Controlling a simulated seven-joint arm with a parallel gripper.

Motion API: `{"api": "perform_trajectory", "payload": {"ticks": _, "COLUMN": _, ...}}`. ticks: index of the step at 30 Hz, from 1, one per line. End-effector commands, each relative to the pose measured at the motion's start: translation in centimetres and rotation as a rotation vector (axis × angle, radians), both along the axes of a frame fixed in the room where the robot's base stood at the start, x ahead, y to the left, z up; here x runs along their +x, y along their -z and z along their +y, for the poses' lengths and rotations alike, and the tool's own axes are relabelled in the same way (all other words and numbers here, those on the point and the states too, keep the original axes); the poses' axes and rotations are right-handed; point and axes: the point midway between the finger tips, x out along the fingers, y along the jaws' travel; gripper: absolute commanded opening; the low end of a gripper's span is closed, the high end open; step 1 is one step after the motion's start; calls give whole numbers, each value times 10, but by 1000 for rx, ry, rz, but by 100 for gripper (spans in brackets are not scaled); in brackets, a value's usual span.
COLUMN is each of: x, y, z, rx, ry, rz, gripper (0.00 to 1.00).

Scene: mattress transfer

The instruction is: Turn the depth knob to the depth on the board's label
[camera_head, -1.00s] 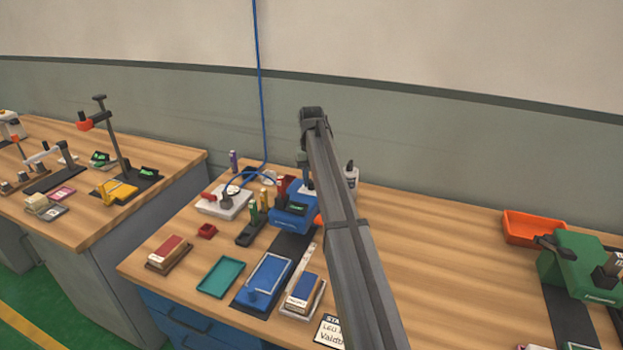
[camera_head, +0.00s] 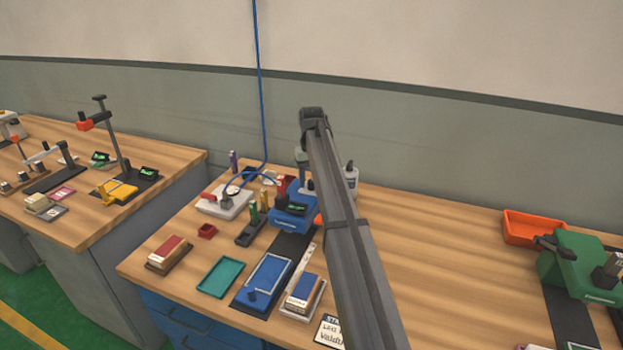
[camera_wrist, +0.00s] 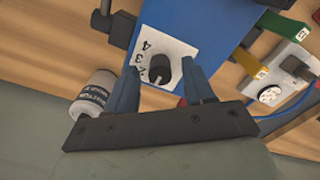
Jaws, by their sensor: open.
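The depth knob (camera_wrist: 160,68) is a dark round knob on a white dial plate (camera_wrist: 150,47) with printed numbers, on the blue machine (camera_wrist: 185,18). In the wrist view my gripper (camera_wrist: 163,80) is open, with one blue-grey finger on each side of the knob. I cannot tell whether the fingers touch it. In the head view the blue machine (camera_head: 291,210) stands at the back of the bench, partly hidden by my arm, and the knob is not visible.
A white bottle (camera_wrist: 95,92) stands close beside my gripper. A power strip (camera_head: 224,202) with a blue cable (camera_head: 259,90) is left of the machine. The bench to the right is largely clear.

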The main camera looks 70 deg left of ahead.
Motion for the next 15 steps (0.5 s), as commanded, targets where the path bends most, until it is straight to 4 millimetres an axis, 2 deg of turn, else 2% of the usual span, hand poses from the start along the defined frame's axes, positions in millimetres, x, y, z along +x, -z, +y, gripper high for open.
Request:
{"api": "perform_trajectory", "payload": {"ticks": 8, "x": 0, "y": -6, "z": 0, "rx": 1, "ry": 0, "rz": 0, "gripper": 53}}
{"api": "perform_trajectory", "payload": {"ticks": 15, "x": 0, "y": -43, "z": 1, "rx": 2, "ry": 0, "rz": 0, "gripper": 53}}
